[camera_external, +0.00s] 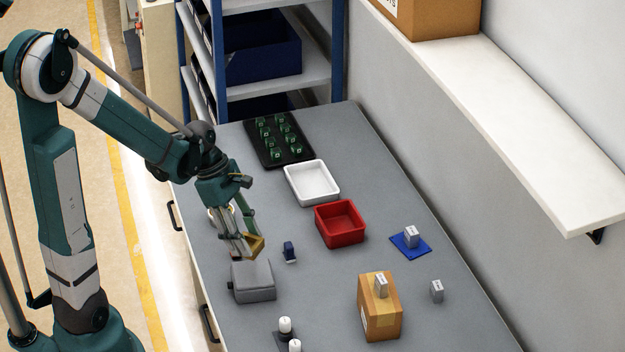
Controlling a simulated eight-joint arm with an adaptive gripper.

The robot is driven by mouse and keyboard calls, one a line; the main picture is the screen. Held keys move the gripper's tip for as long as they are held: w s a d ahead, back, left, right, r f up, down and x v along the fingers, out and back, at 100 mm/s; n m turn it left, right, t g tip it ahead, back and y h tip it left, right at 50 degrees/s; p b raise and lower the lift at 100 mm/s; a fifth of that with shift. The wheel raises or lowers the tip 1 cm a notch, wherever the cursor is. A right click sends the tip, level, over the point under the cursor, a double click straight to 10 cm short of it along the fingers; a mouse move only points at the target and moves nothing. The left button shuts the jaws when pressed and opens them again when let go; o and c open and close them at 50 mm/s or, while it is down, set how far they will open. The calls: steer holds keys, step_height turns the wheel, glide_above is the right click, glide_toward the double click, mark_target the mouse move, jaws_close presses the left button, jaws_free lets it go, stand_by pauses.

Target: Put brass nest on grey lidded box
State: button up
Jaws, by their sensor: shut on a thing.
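The brass nest (256,245) is a small gold-brown piece held between the fingertips of my gripper (248,250). My gripper is shut on it. The grey lidded box (254,282) stands on the table just below and in front of the gripper. The brass nest appears at the back edge of the box's lid, slightly above it; I cannot tell whether they touch. The fingers hide part of the brass nest.
A small dark blue item (290,251) stands right of the box. A red tray (340,223), a white tray (312,183) and a black tray (278,141) with green parts lie behind. A cardboard box (379,308) stands right; white-topped cylinders (285,326) stand in front.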

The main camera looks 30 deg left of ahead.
steer(key=shift+f, duration=2)
steer(key=shift+f, duration=0.15)
steer(key=shift+f+b, duration=0.55)
steer(key=shift+f, duration=1.4)
steer(key=shift+f, duration=0.2)
steer(key=o, duration=1.1)
steer(key=shift+r, duration=0.25)
steer(key=p+v, duration=0.1)
steer(key=v, duration=1.1)
steer(key=shift+p, duration=0.3)
